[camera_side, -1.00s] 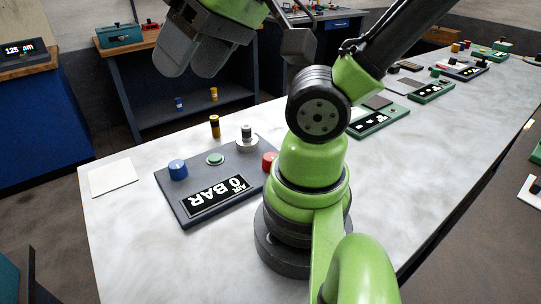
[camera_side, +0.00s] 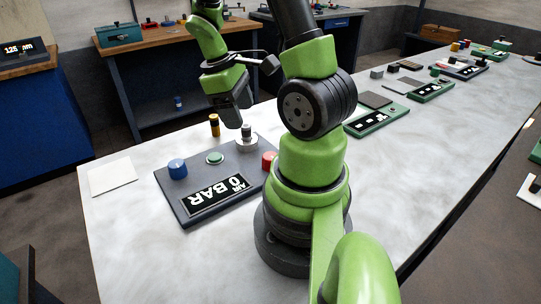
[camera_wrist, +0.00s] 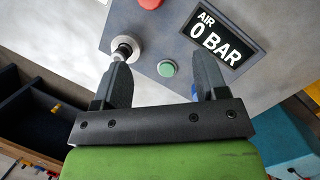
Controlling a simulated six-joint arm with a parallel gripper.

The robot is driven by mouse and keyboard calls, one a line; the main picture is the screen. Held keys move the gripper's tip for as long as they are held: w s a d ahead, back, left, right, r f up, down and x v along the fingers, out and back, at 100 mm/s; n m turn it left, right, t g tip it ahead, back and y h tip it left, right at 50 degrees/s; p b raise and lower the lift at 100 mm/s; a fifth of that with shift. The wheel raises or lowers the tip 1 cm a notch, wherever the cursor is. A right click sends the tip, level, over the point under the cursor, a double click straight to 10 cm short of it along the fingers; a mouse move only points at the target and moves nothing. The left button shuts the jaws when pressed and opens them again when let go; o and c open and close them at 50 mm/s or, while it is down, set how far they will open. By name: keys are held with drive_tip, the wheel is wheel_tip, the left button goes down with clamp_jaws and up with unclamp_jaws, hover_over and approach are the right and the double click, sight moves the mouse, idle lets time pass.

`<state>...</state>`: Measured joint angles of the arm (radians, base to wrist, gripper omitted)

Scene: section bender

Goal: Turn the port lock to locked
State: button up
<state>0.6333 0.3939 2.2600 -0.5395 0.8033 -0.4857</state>
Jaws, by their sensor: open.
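The dark control panel (camera_side: 190,190) lies on the pale bench and reads "AIR 0 BAR". At its far corner a round grey dial (camera_side: 247,144) carries a small upright knob, seen also in the wrist view (camera_wrist: 126,47). This looks like the port lock, but I see no readable marking on it. My gripper (camera_side: 234,117) hangs just above and left of the dial, apart from it as far as I can tell. In the wrist view my gripper (camera_wrist: 160,62) is open and empty, with its left finger overlapping the knob's tip.
The panel also has a green button (camera_side: 215,158), a blue knob (camera_side: 177,169) and a red button (camera_side: 269,160). A black-and-orange cylinder (camera_side: 214,125) stands behind the panel. A white sheet (camera_side: 111,176) lies left. More green-edged panels (camera_side: 377,121) run along the bench at right.

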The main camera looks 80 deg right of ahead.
sight(270, 156)
drive_tip(key=shift+n+g+y, duration=0.4)
drive_tip(key=shift+n+g, duration=0.1)
drive_tip(key=shift+g, duration=0.1)
drive_tip(key=x, duration=0.4)
drive_tip(key=d+x, duration=0.1)
drive_tip(key=x, duration=0.4)
drive_tip(key=s+x, duration=0.1)
drive_tip(key=x, duration=0.4)
drive_tip(key=shift+d+r, duration=0.1)
drive_tip(key=shift+d, duration=0.25)
drive_tip(key=c, duration=0.9)
